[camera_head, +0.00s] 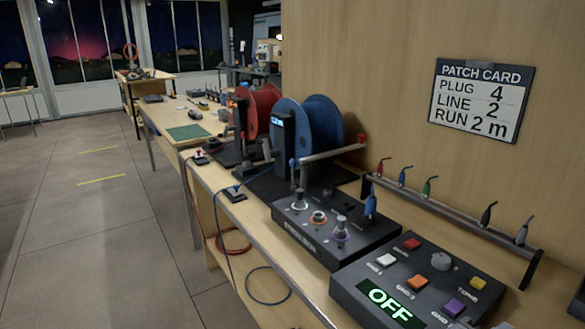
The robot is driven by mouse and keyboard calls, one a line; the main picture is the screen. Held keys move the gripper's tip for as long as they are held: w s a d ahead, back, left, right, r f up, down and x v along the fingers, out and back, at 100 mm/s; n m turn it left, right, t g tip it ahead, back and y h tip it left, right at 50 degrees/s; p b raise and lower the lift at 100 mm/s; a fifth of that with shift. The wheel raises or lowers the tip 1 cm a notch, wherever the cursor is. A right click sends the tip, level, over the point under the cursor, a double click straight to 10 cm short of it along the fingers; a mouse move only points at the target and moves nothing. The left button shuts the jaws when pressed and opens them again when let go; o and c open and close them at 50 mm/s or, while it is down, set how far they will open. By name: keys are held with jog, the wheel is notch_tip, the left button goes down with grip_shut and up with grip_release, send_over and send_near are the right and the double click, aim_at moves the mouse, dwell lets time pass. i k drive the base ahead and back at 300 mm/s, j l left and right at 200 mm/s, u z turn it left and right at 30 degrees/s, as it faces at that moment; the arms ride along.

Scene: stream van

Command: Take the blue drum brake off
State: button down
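The blue drum (326,122) stands on a dark base on the bench, with a dark counter housing at its front left. A grey bar with a red end (335,150) runs across the front right of this drum; it looks like the brake lever. Whether it presses on the drum cannot be told. A small blue-tipped post (292,164) stands at the drum's front left. A blue cable leads left from the drum to a small dark block (233,194) at the bench edge. My gripper is not in view.
The red drum (262,106) stands just behind. In front are a dark socket box (333,238) and a button box showing OFF (395,301). A rack (450,228) of several coloured plugs stands along the wall, below the patch card (480,100). Floor left of the bench is free.

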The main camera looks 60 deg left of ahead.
aim_at(292, 162)
jog(key=k, duration=0.6)
jog(key=j+u, duration=0.1)
jog(key=u, duration=3)
jog(key=i, duration=0.7)
jog(key=i+j+z, duration=0.1)
jog(key=i, duration=0.55)
jog(key=i+z, duration=0.25)
jog(key=z, duration=0.25)
jog(key=i+z, duration=0.25)
jog(key=z, duration=0.2)
jog(key=i+j+z, duration=0.15)
jog(key=z, duration=0.35)
jog(key=i+l+z, duration=0.15)
jog(key=z, duration=0.3)
jog(key=i+z, duration=0.6)
jog(key=z, duration=0.25)
